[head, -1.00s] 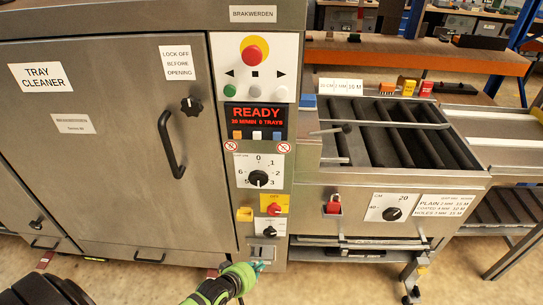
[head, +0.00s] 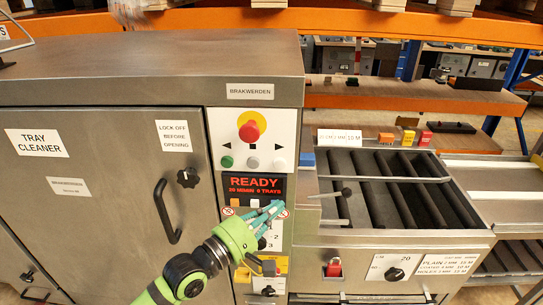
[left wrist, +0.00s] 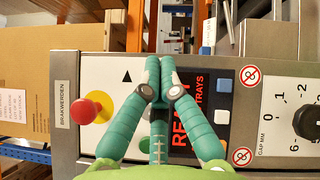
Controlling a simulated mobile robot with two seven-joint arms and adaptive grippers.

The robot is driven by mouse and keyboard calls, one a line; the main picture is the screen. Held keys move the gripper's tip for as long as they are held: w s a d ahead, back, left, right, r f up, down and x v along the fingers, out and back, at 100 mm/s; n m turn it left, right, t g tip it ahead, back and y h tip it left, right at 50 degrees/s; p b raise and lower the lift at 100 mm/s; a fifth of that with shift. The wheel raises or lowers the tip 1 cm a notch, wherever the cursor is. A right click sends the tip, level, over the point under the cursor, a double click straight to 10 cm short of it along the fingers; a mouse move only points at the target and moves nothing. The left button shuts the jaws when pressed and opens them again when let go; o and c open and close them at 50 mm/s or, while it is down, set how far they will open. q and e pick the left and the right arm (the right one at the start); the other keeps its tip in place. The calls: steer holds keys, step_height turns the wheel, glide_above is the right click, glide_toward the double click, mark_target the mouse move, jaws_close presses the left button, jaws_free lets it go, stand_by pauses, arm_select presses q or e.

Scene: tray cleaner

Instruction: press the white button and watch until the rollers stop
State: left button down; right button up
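The tray cleaner's control panel carries round green (head: 227,162), grey (head: 252,163) and white (head: 279,164) buttons below a red mushroom button (head: 249,131). The display (head: 253,187) reads READY. Small square buttons sit under it, partly behind my fingers; the wrist view shows a white square one (left wrist: 222,116) and a light blue one (left wrist: 224,85). My left gripper (head: 277,208) is shut and empty, its teal fingertips in front of the panel by the display's lower right. Contact cannot be told. Dark rollers (head: 382,190) lie in the open bed at right. My right gripper is out of view.
The cabinet door (head: 110,200) with its black handle (head: 168,210) is closed at left. A rotary knob (left wrist: 308,121) sits beside the square buttons in the wrist view. A bench (head: 410,80) stands behind.

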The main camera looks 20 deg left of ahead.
mark_target(280, 164)
arm_select(q)
steer(key=r, duration=0.2)
steer(key=shift+s+d+r+h, duration=0.2)
steer(key=shift+s+r+h, duration=0.1)
steer(key=shift+r, duration=0.05)
steer(key=shift+w+a+b, duration=0.45)
steer(key=shift+w+b, duration=0.35)
steer(key=shift+w, duration=0.6)
steer(key=shift+w+a+b, duration=0.4)
steer(key=shift+w+b, duration=0.4)
steer(key=shift+w, duration=0.65)
steer(key=shift+w+a+b, duration=0.45)
steer(key=shift+w+b, duration=0.35)
steer(key=shift+w, duration=0.6)
steer(key=shift+w+a, duration=0.1)
steer(key=shift+w, duration=0.3)
